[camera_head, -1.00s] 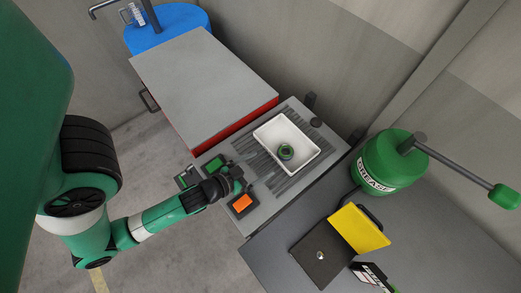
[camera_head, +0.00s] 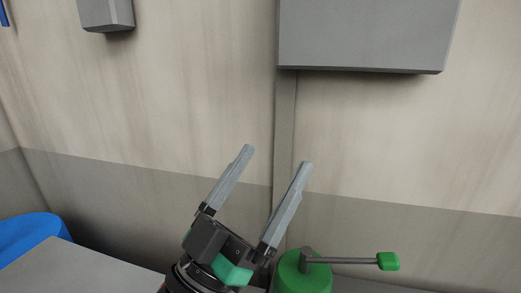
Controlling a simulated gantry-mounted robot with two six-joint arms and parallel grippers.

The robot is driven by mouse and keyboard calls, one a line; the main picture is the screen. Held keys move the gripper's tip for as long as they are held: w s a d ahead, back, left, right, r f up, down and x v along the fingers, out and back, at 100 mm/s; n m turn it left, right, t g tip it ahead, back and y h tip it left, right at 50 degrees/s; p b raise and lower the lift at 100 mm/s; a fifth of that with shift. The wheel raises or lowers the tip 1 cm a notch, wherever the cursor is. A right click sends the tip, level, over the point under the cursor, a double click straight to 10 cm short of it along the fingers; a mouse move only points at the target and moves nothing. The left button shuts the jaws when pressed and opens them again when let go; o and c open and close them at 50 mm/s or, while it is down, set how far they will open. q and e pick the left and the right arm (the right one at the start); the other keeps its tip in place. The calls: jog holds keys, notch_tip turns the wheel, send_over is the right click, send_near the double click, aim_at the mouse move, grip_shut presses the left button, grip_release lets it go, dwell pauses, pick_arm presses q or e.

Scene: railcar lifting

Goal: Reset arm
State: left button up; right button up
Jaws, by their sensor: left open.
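My left gripper (camera_head: 275,158) is raised in the lower middle of the head view. Its two grey fingers point up and stand wide apart, with nothing between them. The wall shows behind the fingers. Its black and green wrist is cut off by the bottom edge. My right gripper is not in view.
The green grease drum (camera_head: 303,275) with its lever handle (camera_head: 345,261) is close right of my left wrist. A grey surface (camera_head: 80,272) and a blue drum (camera_head: 35,238) are at lower left. Grey boxes hang on the wall, one large (camera_head: 365,35) and one small (camera_head: 106,14).

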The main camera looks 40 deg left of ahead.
pick_arm(q)
jog(key=s+d+r+m+t+h+p, duration=0.1)
jog(key=s+r+p, duration=0.1)
jog(key=r+p, duration=1.2)
jog(key=s+d+r+m+t+h+p, duration=0.1)
jog(key=s+d+r+h+p, duration=0.1)
jog(key=r+p, duration=1.3)
notch_tip(320, 180, down, 34)
jog(key=b, duration=4.1)
jog(key=shift+r, duration=0.2)
